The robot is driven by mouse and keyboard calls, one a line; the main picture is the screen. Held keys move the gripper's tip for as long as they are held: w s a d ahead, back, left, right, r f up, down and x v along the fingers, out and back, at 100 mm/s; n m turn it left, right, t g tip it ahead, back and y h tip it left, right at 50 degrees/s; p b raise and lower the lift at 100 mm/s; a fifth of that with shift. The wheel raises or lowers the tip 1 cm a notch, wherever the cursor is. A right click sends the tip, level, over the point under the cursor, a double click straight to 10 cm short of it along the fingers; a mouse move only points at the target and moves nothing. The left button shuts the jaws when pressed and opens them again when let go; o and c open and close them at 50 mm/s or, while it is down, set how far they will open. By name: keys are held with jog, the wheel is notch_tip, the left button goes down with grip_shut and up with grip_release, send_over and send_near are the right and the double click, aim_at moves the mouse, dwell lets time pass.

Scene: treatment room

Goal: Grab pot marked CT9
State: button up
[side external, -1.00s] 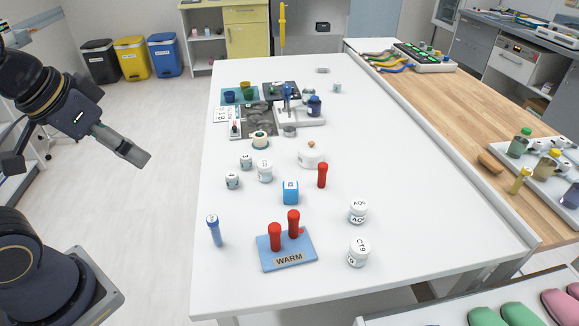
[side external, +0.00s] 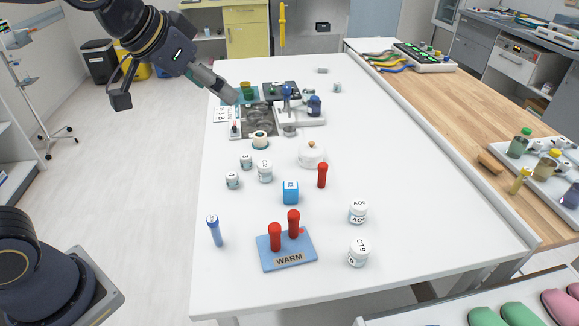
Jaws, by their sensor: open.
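The pot marked CT9 (side external: 358,254) is a small white lidded pot standing upright near the front right of the white table. A similar pot marked AQ5 (side external: 358,212) stands just behind it. My gripper (side external: 229,96) is at the far left of the table, in front of a teal mat in the picture, well away from the CT9 pot. It looks empty. Its fingers appear edge-on, so the gap between them is hard to see.
A blue WARM rack (side external: 288,254) with red-capped tubes stands left of the CT9 pot. The front right is clear.

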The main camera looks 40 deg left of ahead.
jog(key=w+d+f+m+g+h, duration=0.1)
jog(key=w+d+f, duration=0.15)
jog(key=d, duration=0.25)
jog(key=w+d+f+m, duration=0.1)
jog(key=w+d+f, duration=0.1)
jog(key=w+d, duration=0.25)
jog(key=m+g, duration=0.3)
send_over(358, 246)
jog(key=s+a, duration=0.3)
jog(key=s, duration=0.2)
notch_tip(358, 246, down, 17)
jog(key=shift+h, duration=0.3)
jog(key=x, duration=0.9)
jog(key=shift+d+f, duration=0.3)
jog(key=shift+f, duration=0.05)
jog(key=shift+w+a+x, duration=0.1)
jog(key=shift+a+x, duration=0.05)
jog(key=shift+x, duration=1.35)
jog(key=shift+w+a+x, duration=0.1)
jog(key=shift+x, duration=1.4)
jog(key=c, duration=1.3)
